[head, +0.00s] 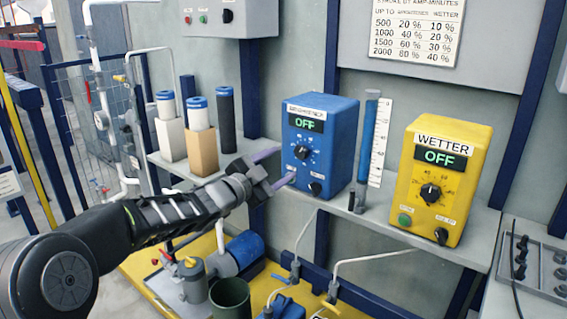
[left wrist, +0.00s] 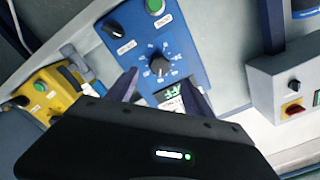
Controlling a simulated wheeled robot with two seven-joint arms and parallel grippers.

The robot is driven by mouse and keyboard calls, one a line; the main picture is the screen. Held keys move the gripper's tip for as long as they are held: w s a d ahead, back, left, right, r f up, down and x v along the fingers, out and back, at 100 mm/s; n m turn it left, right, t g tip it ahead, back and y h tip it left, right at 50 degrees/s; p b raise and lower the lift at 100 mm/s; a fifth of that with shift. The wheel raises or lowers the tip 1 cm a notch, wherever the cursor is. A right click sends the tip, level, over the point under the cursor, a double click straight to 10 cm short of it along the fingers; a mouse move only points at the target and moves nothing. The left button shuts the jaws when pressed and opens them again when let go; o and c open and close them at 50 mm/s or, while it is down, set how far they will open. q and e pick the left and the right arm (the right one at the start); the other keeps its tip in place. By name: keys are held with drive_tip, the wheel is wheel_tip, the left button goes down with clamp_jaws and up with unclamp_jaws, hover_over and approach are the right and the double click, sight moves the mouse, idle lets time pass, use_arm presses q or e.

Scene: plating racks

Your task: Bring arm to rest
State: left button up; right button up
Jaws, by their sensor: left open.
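My left arm (head: 150,218) reaches in from the left in the head view. Its gripper (head: 279,167) is open, with nothing between its fingers, in front of and left of the blue control box (head: 342,135). I cannot tell whether a fingertip touches the box. In the left wrist view the two fingers of the gripper (left wrist: 163,92) stand apart, with the blue box (left wrist: 180,38) and its dial beyond them. The blue box's display reads OFF. The yellow box (head: 408,180), labelled WETTER, also reads OFF; it shows in the left wrist view (left wrist: 52,75). My right gripper is not in view.
Both boxes stand on a grey shelf (head: 375,226). A clear measuring tube with blue liquid (head: 367,140) stands between them. Blue-topped cylinders (head: 199,115) stand on the left. Below are pipes, a blue motor (head: 244,249) and a dark green bucket (head: 230,298).

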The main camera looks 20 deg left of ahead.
use_arm(q)
drive_tip(key=s+d+f+n+g+y, duration=0.15)
drive_tip(key=f+n, duration=0.25)
drive_tip(key=f, duration=0.6)
drive_tip(key=s+d+f+n+g+y, duration=0.15)
drive_tip(key=f+n, duration=0.25)
drive_tip(key=f, duration=0.7)
drive_tip(key=s+d+f+n+g, duration=0.3)
drive_tip(key=s+d+f+g, duration=0.1)
drive_tip(key=s+f, duration=0.8)
drive_tip(key=s+d+f+n+g, duration=0.2)
drive_tip(key=s+d+f+g, duration=0.2)
drive_tip(key=s+f, duration=0.8)
drive_tip(key=s+d+f+n+g, duration=0.1)
drive_tip(key=s+d+f+g, duration=0.1)
drive_tip(key=s+f, duration=0.45)
drive_tip(key=s+d+f+n+g, duration=0.1)
drive_tip(key=s+d+f+g, duration=0.2)
drive_tip(key=s, duration=0.7)
wheel_tip(320, 180, up, 18)
drive_tip(key=p, duration=1.8)
drive_tip(key=shift+r+p, duration=0.2)
drive_tip(key=shift+p, duration=0.15)
drive_tip(key=shift+a, duration=0.1)
